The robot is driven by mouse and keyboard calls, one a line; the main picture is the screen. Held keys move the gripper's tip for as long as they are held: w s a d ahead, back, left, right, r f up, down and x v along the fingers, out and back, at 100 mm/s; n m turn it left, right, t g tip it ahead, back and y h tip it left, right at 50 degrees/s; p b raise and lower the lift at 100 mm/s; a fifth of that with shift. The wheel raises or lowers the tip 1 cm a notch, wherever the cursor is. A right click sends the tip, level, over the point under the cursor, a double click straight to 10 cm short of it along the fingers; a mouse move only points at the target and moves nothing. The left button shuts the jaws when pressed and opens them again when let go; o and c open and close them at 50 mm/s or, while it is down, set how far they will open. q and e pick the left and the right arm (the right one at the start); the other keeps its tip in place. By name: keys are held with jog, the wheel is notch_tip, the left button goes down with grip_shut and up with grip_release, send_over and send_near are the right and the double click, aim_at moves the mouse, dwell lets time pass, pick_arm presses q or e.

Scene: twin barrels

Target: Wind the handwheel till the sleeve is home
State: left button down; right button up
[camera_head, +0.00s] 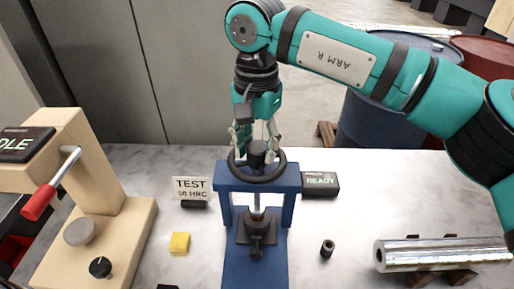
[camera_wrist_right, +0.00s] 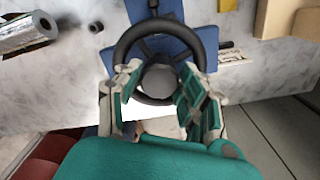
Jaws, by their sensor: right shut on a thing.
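The black handwheel (camera_head: 257,167) sits on top of a blue press frame (camera_head: 223,190). My right gripper (camera_head: 256,140) comes down from above and is shut on the handwheel's hub; the wrist view shows the hub (camera_wrist_right: 158,79) between its fingers. A bright screw (camera_head: 256,200) runs down from the wheel to dark parts (camera_head: 256,243) on the press bed. I cannot tell which of these is the sleeve, or how deep it sits. A small dark hollow cylinder (camera_head: 327,248) stands apart on the table to the right. My left gripper is not in view.
A beige tester (camera_head: 110,235) with a red-handled lever stands at the left. A yellow block (camera_head: 180,243), a TEST sign (camera_head: 191,188) and a READY box (camera_head: 321,184) are near the press. A shiny bar (camera_head: 440,254) lies at the right. Barrels (camera_head: 385,122) stand behind the table.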

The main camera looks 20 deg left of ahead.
jog(key=m+b, duration=0.1)
jog(key=m, duration=0.2)
jog(key=shift+m, duration=0.4)
jog(key=m, duration=0.3)
jog(key=shift+w+m+b, duration=0.1)
jog(key=shift+m+b, duration=0.2)
jog(key=shift+b, duration=0.05)
jog(key=m+b, duration=0.1)
jog(key=m, duration=0.5)
jog(key=m+b, duration=0.2)
jog(key=m, duration=0.5)
jog(key=shift+m, duration=0.3)
jog(key=m+b, duration=0.1)
jog(key=m, duration=0.5)
jog(key=shift+w+r+m, duration=0.1)
jog(key=shift+m, duration=0.2)
jog(key=o, duration=1.2)
